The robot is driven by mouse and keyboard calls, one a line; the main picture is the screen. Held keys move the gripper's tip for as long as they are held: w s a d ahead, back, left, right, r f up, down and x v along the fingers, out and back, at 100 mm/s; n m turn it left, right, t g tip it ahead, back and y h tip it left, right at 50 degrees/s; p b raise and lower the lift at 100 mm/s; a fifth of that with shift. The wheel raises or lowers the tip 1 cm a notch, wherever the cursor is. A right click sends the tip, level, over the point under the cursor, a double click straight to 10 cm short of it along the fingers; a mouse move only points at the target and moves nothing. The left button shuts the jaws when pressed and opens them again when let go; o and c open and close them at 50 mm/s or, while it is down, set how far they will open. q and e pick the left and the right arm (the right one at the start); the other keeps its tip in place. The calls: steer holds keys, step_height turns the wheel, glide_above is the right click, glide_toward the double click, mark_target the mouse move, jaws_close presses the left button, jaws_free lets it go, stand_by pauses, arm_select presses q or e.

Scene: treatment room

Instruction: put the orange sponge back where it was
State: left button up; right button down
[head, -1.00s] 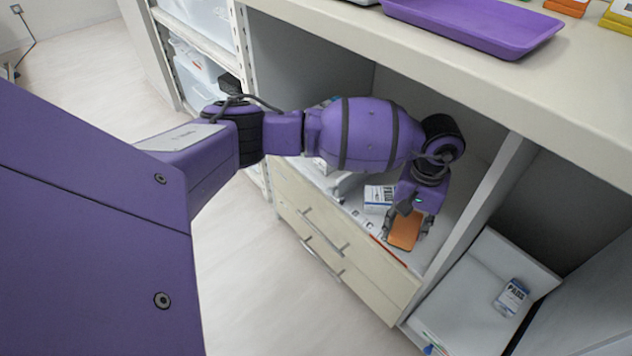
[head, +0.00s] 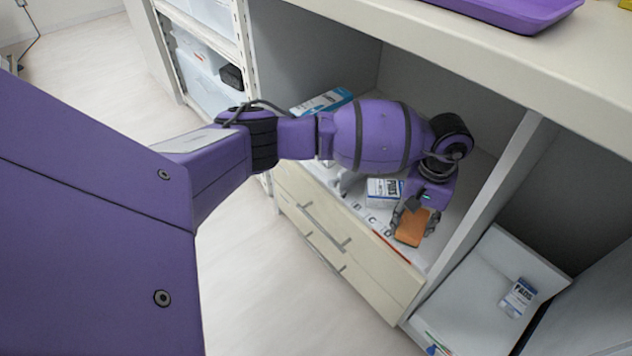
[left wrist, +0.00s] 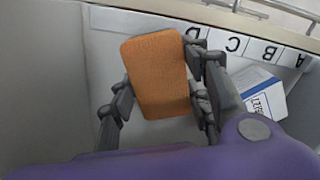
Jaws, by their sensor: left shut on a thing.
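The orange sponge (head: 411,228) is between the fingers of my left gripper (head: 416,218), inside the open compartment above the drawers. In the left wrist view the sponge (left wrist: 157,75) stands out between the two fingers of the gripper (left wrist: 160,102), which is shut on it. Its far end is beside the letter D on a white label strip (left wrist: 250,47) marked A, B, C and D along the shelf's front edge. I cannot tell whether the sponge touches the shelf floor. My right gripper is not in view.
A white and blue box (head: 386,191) stands on the same shelf, beside the gripper; another blue and white box (head: 322,102) is farther back. An upright divider (head: 490,200) is close on the right. The countertop (head: 500,60) overhangs the compartment. A purple tray (head: 510,12) lies on it.

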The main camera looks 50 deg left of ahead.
mark_target(415, 219)
arm_select(q)
steer(key=o, duration=1)
steer(key=shift+o, duration=0.2)
steer(key=shift+r, duration=0.1)
steer(key=shift+r+p, duration=0.3)
steer(key=r+p, duration=0.1)
steer(key=r, duration=0.2)
steer(key=r+p, duration=0.1)
steer(key=r, duration=0.2)
steer(key=shift+w+r, duration=0.2)
steer(key=shift+r, duration=0.55)
steer(key=shift+f, duration=0.1)
